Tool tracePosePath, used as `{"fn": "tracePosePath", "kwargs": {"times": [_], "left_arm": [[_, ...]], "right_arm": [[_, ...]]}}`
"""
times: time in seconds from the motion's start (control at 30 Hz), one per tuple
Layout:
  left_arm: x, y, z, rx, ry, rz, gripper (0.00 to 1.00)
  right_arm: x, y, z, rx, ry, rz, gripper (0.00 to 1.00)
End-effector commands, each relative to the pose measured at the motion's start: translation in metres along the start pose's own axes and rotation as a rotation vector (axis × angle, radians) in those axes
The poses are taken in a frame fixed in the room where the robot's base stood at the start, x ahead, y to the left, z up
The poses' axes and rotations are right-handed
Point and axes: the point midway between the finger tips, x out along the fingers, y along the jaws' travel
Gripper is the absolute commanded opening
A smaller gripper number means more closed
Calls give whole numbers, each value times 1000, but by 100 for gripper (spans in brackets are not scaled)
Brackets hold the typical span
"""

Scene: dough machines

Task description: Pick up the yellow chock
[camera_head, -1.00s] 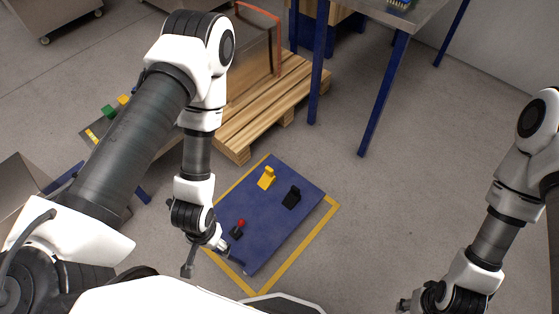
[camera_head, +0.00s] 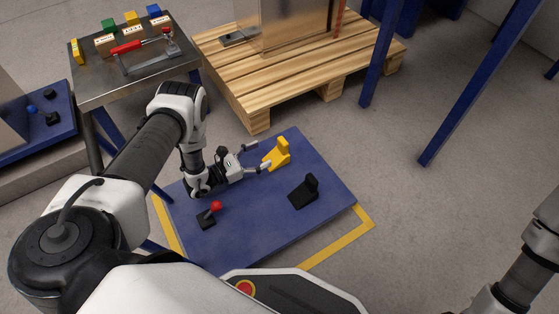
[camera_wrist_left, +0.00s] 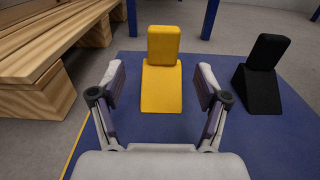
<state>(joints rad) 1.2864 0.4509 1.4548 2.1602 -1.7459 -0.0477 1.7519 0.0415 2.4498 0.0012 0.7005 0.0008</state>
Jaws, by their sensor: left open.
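The yellow chock (camera_head: 277,154) stands on a blue board on the floor, near the board's far edge. In the left wrist view the yellow chock (camera_wrist_left: 162,80) is a wedge with an upright block at its far end, centred ahead between the fingers. My left gripper (camera_head: 256,157) is open and low over the board, just left of the chock. Its two fingers (camera_wrist_left: 161,88) stand apart on either side of the chock in the wrist picture. My right gripper is out of view; only part of that arm shows at the lower right.
A black chock (camera_head: 304,192) stands right of the yellow one, also in the wrist view (camera_wrist_left: 262,78). A red-knobbed part (camera_head: 209,214) sits on the blue board (camera_head: 262,234). A wooden pallet (camera_head: 258,106) lies behind, and a metal table (camera_head: 97,83) stands at the left.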

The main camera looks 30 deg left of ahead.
Motion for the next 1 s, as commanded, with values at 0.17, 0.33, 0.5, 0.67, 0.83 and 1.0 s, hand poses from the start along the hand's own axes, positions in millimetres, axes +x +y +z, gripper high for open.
{"fn": "tracePosePath", "kwargs": {"times": [0.17, 0.33, 0.5, 0.67, 0.83, 1.0], "left_arm": [[24, 0, 1, 3, -11, 3, 75], [49, -4, -6, 1, -10, 1, 75], [74, -4, -3, 2, -7, 2, 75], [75, -4, -1, 1, -5, 2, 75], [75, -4, -1, 1, -5, 2, 29], [75, -4, 0, 1, -6, 2, 1]], "right_arm": [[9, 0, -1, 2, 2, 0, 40], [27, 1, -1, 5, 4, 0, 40], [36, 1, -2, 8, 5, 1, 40], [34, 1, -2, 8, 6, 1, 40], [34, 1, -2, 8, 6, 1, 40], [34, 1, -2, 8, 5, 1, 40]]}}
